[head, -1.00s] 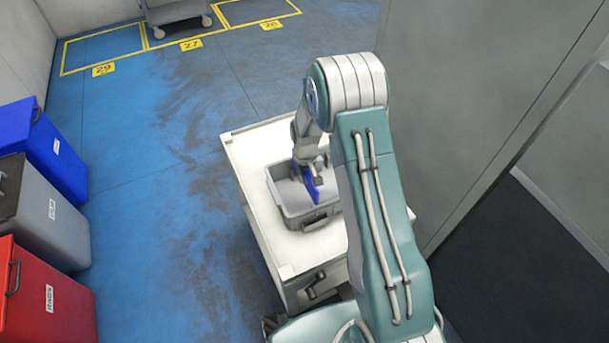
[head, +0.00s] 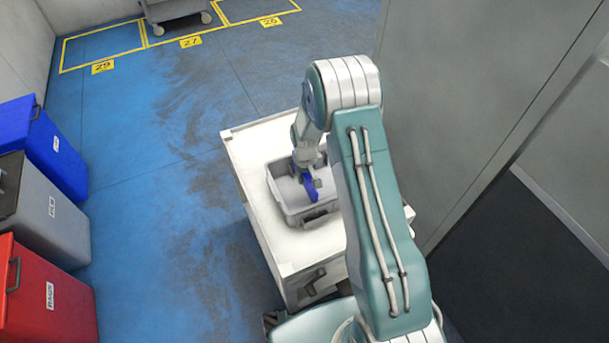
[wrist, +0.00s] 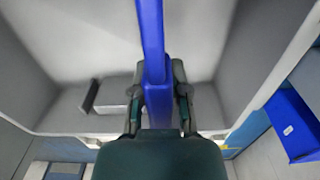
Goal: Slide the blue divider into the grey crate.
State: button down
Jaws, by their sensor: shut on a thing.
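The blue divider (head: 310,188) is in my gripper (head: 309,176), over the grey crate (head: 276,190) in the head view. In the wrist view the divider (wrist: 151,40) is a narrow blue strip running up from between the fingers of my gripper (wrist: 159,92). The fingers are shut on it from both sides. The crate (wrist: 262,55) is open-topped, and its pale floor and side walls show around the divider. The divider's lower edge is hidden, so I cannot tell if it sits in a slot or touches the floor.
The crate stands on a white cabinet top (head: 248,170). Blue (head: 45,150), grey (head: 45,215) and red (head: 50,295) bins line the left. A grey wall panel (head: 460,90) stands right of my arm. A small grey block (wrist: 112,95) shows inside the crate.

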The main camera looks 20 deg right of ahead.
aim_at(305, 185)
jog(key=shift+f, duration=2.2)
jog(key=c, duration=0.5)
grip_release()
jog(key=shift+c, duration=0.2)
jog(key=shift+r, duration=5.5)
